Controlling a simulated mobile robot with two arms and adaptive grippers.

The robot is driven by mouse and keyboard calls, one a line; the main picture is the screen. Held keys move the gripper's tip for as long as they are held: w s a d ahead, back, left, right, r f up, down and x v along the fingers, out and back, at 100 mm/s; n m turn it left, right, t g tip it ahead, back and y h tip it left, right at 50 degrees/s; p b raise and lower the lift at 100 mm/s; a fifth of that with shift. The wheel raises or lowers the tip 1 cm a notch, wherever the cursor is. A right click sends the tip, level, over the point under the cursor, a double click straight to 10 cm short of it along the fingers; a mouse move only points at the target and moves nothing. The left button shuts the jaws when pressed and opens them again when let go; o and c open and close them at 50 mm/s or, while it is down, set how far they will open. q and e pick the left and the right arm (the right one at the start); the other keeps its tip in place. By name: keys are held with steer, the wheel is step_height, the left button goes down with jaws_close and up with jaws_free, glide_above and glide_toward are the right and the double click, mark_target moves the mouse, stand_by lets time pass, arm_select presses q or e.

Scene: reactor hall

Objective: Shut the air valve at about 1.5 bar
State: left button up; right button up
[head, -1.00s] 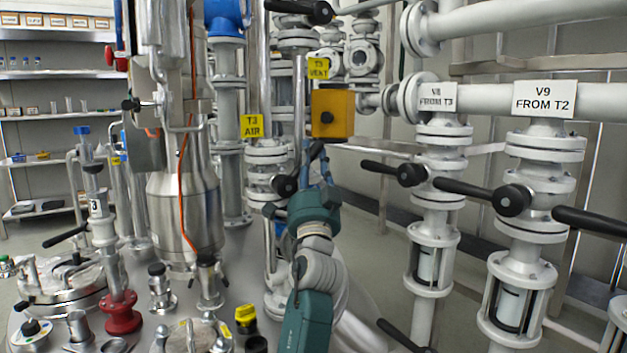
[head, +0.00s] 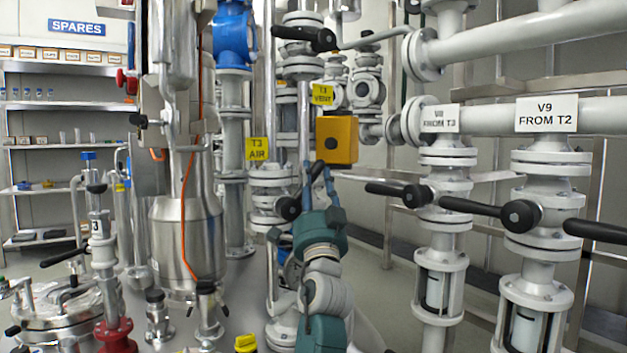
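The yellow T3 AIR label (head: 257,149) hangs left of centre, above a white flanged valve (head: 270,177). A black round hub (head: 288,208) shows on this valve's right side; its lever cannot be made out. My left gripper (head: 318,172) points up and away, just right of the hub and below a yellow box with a dark knob (head: 337,140). Its fingers look small and dark; I cannot tell whether they are open or touch anything. No readable pressure gauge shows. My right gripper is not in view.
The T3 VENT label (head: 322,94) and a black lever (head: 305,37) are above. Valves V8 (head: 410,195) and V9 (head: 510,214) have black levers at right. A steel vessel (head: 186,240) with an orange cable stands at left, shelves (head: 60,145) behind.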

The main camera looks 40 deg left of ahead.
arm_select(q)
steer(key=shift+o, duration=0.5)
steer(key=v, duration=0.7)
steer(key=shift+s+d, duration=0.15)
steer(key=shift+f, duration=0.15)
stand_by(0.5)
